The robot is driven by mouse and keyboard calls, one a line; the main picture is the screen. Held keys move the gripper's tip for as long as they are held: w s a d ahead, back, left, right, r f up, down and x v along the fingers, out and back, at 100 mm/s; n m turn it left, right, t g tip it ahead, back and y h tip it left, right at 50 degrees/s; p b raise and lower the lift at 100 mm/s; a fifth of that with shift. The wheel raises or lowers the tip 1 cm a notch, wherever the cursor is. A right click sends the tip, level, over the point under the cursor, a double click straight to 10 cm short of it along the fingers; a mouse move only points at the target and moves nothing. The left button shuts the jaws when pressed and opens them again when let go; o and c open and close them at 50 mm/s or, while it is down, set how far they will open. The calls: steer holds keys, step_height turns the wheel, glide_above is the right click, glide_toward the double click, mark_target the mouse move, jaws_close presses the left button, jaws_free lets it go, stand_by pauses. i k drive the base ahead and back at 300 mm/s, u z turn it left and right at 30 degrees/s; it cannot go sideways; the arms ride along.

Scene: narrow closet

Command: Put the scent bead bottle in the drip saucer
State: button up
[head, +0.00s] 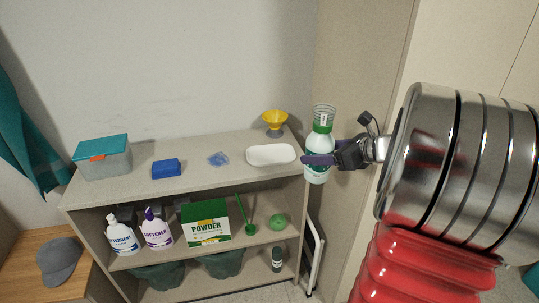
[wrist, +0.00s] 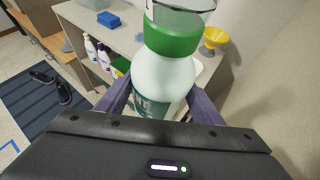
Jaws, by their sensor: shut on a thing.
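The scent bead bottle (head: 316,172) is white with a green collar and a clear cap. My gripper (head: 322,160) is shut on its body and holds it upright, in the air at the right end of the shelf unit. In the wrist view the bottle (wrist: 163,75) stands between the two purple fingers of my gripper (wrist: 160,98). The drip saucer (head: 271,155) appears to be the white, shallow, rounded dish on the shelf top, left of the bottle. It looks empty. In the wrist view the bottle hides most of it.
On the shelf top (head: 190,169) are a teal-lidded box (head: 103,158), a blue sponge (head: 166,168), a small blue clear item (head: 218,159) and a yellow funnel (head: 275,121) behind the saucer. Bottles and a powder box (head: 205,223) stand on the shelf below. A wall panel rises at right.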

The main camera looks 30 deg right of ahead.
mark_target(271, 157)
steer(key=i, duration=0.9)
